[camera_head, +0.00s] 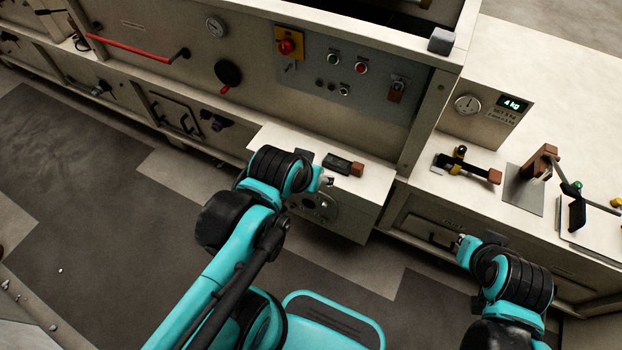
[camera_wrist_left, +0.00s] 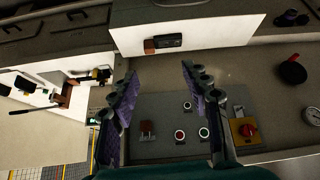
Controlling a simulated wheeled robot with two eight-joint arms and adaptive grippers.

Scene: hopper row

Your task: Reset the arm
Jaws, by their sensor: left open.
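My left arm (camera_head: 235,235) comes in from the lower left, and its wrist is over the near edge of a small white shelf (camera_head: 270,137). My left gripper (camera_wrist_left: 160,73) shows in the left wrist view with its two purple-padded fingers spread apart and nothing between them. In the head view its fingers are mostly hidden behind the wrist. My right arm (camera_head: 512,285) is at the lower right, in front of the counter. Its fingers cannot be made out.
A black device with a brown end (camera_head: 343,164) lies on the shelf. A control panel (camera_head: 340,85) has a red rotary switch (camera_head: 288,43), buttons and a padlock (camera_head: 396,90). A scale display (camera_head: 511,103), a latch tool (camera_head: 467,165) and a stand (camera_head: 538,165) occupy the right counter.

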